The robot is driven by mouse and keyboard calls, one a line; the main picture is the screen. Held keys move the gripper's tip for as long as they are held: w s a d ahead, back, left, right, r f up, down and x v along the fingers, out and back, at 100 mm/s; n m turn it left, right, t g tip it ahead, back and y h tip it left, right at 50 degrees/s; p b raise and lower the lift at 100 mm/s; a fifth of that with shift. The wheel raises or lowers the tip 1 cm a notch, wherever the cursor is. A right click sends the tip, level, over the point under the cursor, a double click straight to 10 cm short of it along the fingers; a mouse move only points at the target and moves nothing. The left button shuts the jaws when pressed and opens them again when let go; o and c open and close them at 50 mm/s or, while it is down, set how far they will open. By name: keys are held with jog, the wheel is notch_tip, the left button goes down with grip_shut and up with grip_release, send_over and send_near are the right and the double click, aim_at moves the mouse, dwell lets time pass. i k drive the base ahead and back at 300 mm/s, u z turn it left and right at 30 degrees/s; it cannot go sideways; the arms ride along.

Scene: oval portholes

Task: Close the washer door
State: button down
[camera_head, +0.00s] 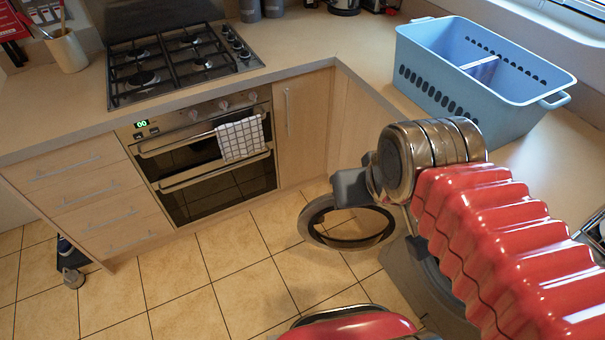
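The washer door (313,226) is a round metal-rimmed ring with a dark inner edge, standing open at centre right, low over the tiled floor. The washer itself is mostly hidden behind my red arm, under the right-hand counter. My gripper (350,188) shows as a grey end piece beyond the metal wrist, just above the door's upper rim in the picture. I cannot tell whether it touches the door. Its fingertips cannot be made out, and nothing is seen held in it.
Clear tiled floor (235,295) lies left of the door. An oven (205,165) with a checked towel (240,138) and cabinets stands behind it. A blue basket (460,95) sits on the right counter, above my wrist in the picture. A small dark object (70,255) is at lower left.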

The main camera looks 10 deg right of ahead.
aim_at(313, 214)
jog(key=u, duration=0.5)
jog(key=i, duration=1.2)
jog(key=u, duration=0.5)
